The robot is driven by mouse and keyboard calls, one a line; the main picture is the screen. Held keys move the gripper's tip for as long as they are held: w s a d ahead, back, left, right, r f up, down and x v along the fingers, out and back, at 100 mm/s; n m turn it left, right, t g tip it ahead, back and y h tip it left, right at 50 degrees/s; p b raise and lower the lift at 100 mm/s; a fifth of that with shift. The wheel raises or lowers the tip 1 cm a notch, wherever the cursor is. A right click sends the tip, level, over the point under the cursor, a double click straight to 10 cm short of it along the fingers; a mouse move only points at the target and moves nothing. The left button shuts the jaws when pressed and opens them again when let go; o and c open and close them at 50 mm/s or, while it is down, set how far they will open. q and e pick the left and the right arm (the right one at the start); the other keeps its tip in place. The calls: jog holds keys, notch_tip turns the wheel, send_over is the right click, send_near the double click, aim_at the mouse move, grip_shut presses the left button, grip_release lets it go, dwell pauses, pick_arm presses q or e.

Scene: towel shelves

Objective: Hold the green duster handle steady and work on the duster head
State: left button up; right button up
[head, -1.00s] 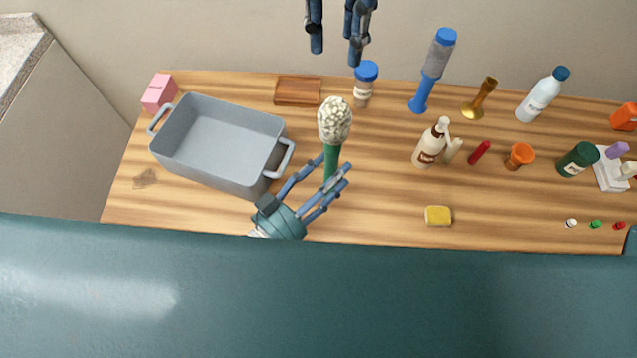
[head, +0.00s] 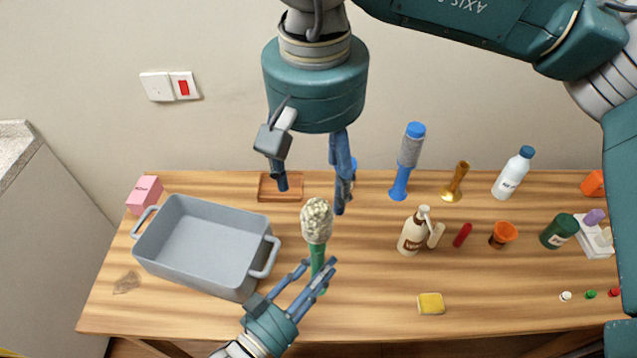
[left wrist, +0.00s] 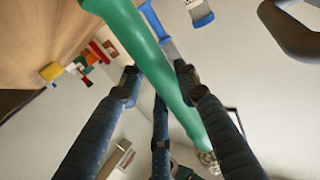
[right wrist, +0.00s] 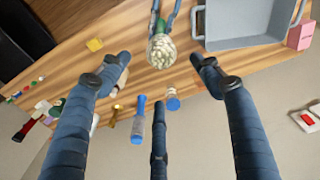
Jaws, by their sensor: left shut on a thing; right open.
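The duster stands upright, with a pale speckled head (head: 316,220) above a green handle (head: 318,258). My left gripper (head: 318,268) is shut on the handle, which also crosses the left wrist view (left wrist: 160,65) between the fingers. The duster's foot is partly hidden by those fingers. My right gripper (head: 312,199) is open and empty, pointing down just behind and above the duster head in the head view. In the right wrist view the head (right wrist: 161,52) shows between and beyond the open fingertips; I see no contact.
A grey bin (head: 205,245) stands left of the duster. A wooden tray (head: 280,187) lies behind it. Bare tabletop lies around the sponge.

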aim_at(317, 204)
jog(key=shift+m+t, duration=0.3)
jog(key=f, duration=1.5)
jog(key=shift+w, duration=0.3)
jog(key=c, duration=1.3)
jog(key=shift+r, duration=0.1)
jog(key=shift+r, duration=3.45)
jog(key=shift+r, duration=2)
pick_arm(q)
jog(key=o, duration=1.3)
jog(key=shift+c, duration=0.2)
